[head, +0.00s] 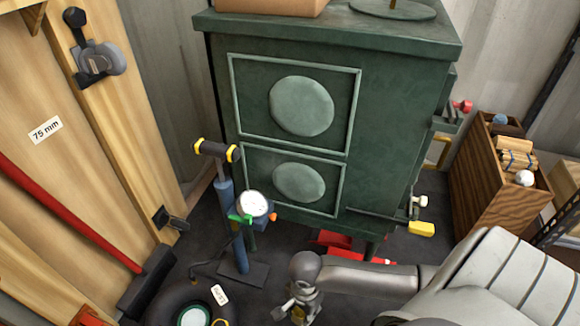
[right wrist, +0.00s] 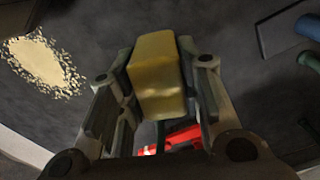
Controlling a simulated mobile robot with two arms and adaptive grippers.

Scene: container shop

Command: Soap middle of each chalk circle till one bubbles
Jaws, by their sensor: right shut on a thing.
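My right gripper (head: 299,313) reaches down near the bottom middle of the head view. It is shut on a yellow block (right wrist: 157,75), which fills the space between the fingers in the right wrist view and looks like the soap or a sponge. A little yellow also shows at the fingers in the head view. A dark rubber ring (head: 168,300), like an inner tube, lies at the bottom left with a pale disc inside, left of the gripper and partly cut off. I cannot make out a chalk circle or bubbles. My left gripper is not in view.
A pump with a gauge (head: 252,205) stands behind the ring. A green cabinet (head: 230,110) fills the back, with red parts (head: 345,240) under it. A wooden crate (head: 480,185) stands right. A cream speckled patch (right wrist: 42,62) lies on the dark floor.

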